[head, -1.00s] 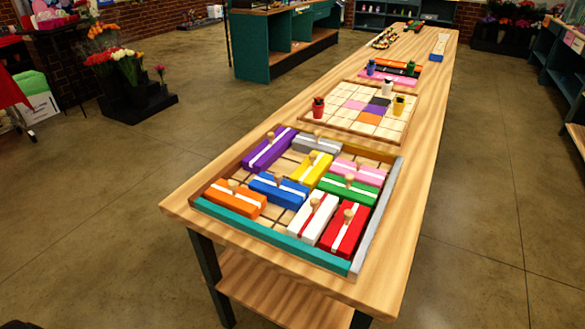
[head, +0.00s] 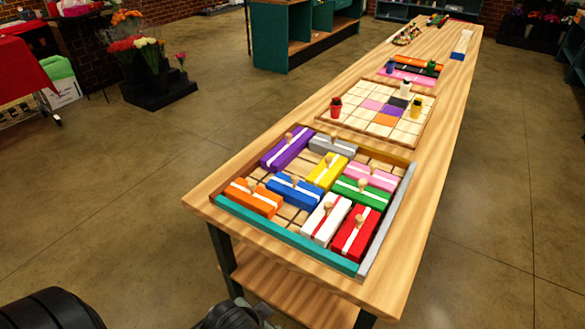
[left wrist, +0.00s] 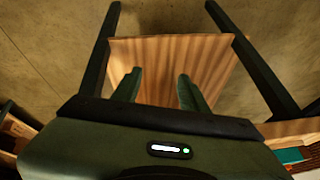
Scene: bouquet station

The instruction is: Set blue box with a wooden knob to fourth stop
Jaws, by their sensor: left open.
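The blue box (head: 285,195) has a white stripe and a wooden knob (head: 295,181). It lies in a shallow tray (head: 285,238) with a grid floor, between the orange box (head: 248,204) on the left and the white box (head: 322,226) on the right. The yellow box (head: 327,172) is behind it to the right, the purple box (head: 284,152) behind it. My left gripper (left wrist: 160,77) is open and empty in the left wrist view, over the table's lower wooden shelf (left wrist: 165,52). My right gripper is not in view.
Green (head: 358,194), pink (head: 370,177), red (head: 357,235) and grey (head: 333,145) boxes fill much of the tray. A board with small pots (head: 349,125) stands behind the tray.

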